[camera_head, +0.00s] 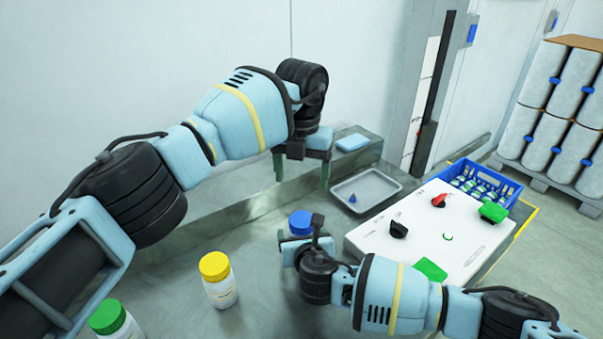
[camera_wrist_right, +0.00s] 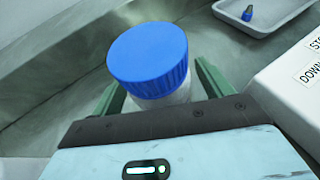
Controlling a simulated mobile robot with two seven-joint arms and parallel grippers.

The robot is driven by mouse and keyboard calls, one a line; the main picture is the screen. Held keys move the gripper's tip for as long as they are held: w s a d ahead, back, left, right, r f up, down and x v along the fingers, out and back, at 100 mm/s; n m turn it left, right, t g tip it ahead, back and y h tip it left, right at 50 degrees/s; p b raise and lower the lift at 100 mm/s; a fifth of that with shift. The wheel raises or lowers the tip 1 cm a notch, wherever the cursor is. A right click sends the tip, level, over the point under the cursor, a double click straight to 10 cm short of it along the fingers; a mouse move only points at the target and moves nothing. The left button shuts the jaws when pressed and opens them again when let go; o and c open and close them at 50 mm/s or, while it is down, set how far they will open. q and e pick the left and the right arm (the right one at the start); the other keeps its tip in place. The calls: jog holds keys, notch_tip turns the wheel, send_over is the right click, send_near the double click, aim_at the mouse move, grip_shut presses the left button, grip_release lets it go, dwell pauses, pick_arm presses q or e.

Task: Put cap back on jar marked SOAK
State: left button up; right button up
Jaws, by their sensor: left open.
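A white jar with a blue cap (camera_wrist_right: 150,60) stands on the steel counter; in the head view its cap (camera_head: 300,222) shows behind my right wrist. My right gripper (camera_wrist_right: 165,92) has its green fingers on either side of this jar, below the cap; whether they press on it I cannot tell. A yellow-capped jar (camera_head: 219,280) and a green-capped jar (camera_head: 116,320) stand to the left. No SOAK marking is readable on any jar. My left gripper (camera_head: 302,175) is open, fingers down and empty, above the back of the counter.
A grey tray (camera_head: 386,200) holds a small blue item (camera_head: 353,198). A white panel (camera_head: 408,253) with knobs lies at right, a blue crate of bottles (camera_head: 460,180) behind it. A light-blue pad (camera_head: 352,142) lies on the back ledge.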

jog(key=v, duration=0.7)
jog(key=shift+s+r, duration=0.2)
jog(key=shift+s, duration=0.15)
jog(key=shift+d, duration=0.1)
dwell(0.4)
